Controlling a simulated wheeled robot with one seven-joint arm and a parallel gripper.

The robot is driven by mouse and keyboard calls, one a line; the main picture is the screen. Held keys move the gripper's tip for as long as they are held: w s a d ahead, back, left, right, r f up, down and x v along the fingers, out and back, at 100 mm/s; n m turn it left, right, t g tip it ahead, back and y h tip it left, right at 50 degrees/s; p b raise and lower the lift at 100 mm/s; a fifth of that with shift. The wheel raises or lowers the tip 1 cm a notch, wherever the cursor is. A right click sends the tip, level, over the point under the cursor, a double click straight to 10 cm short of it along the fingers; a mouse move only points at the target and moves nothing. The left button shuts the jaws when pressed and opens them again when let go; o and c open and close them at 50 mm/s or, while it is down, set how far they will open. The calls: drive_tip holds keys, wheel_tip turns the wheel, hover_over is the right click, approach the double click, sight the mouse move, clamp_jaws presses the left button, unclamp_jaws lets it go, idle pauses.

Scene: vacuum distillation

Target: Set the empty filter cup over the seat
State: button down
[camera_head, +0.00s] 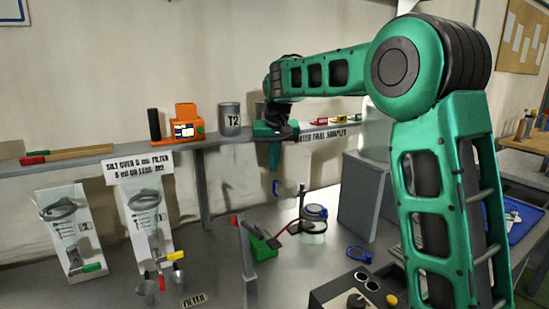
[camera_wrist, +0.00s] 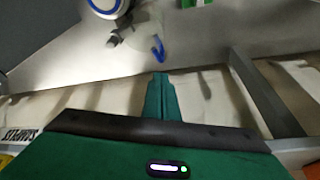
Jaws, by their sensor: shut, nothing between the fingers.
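My gripper (camera_head: 275,168) hangs down, its fingers shut and empty; they also show in the wrist view (camera_wrist: 158,78). A clear cup with bluish edges (camera_head: 286,189) is just below and right of the fingertips in the head view, apparently apart from them. In the wrist view a blue hook-shaped part (camera_wrist: 158,47) beside a blurred greyish form lies just beyond the fingertips; it may be this cup's handle. A clear jar with a blue ring (camera_head: 314,212) stands right of and below the cup. I cannot tell what supports the cup or which part is the seat.
A green block (camera_head: 264,244) and a blue ring (camera_head: 358,254) lie on the bench. A control box (camera_head: 358,294) is at the front. Two upright boards (camera_head: 151,226) stand left. The shelf (camera_head: 100,155) bears an orange device (camera_head: 187,123) and a grey T2 cup (camera_head: 229,118).

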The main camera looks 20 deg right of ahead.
drive_tip(key=x, duration=0.4)
drive_tip(key=shift+f, duration=0.1)
drive_tip(key=shift+d, duration=0.1)
idle(0.3)
drive_tip(key=shift+s+n, duration=0.25)
drive_tip(key=shift+n, duration=0.05)
